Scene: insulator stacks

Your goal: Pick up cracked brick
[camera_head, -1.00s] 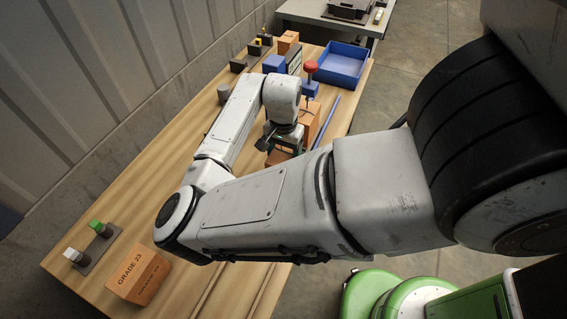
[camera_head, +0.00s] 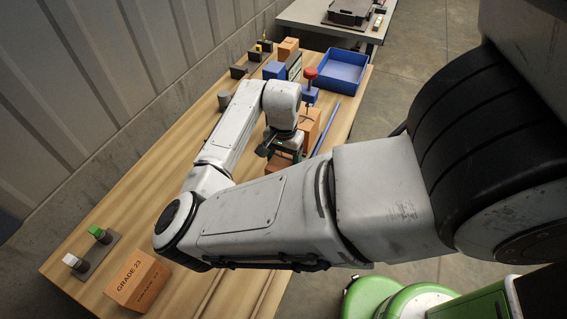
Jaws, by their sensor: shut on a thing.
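My gripper (camera_head: 283,148) is in the middle of the wooden bench, past the bend of my arm. It is shut on an orange brick (camera_head: 277,163), of which only a small part shows below it. My arm hides most of this brick, so I cannot see a crack or tell whether it touches the bench. Another orange brick (camera_head: 309,125) stands just right of the gripper, beside a blue rod. A third orange brick (camera_head: 138,281), marked "GRADE 23", sits at the near left end of the bench, well apart from the gripper.
A red-topped tool on a blue block (camera_head: 310,92) and a blue tray (camera_head: 340,72) are behind the gripper. A blue rod (camera_head: 326,127) lies along the right side. Green and white blocks on a dark plate (camera_head: 100,254) stand at left. The bench's left middle is clear.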

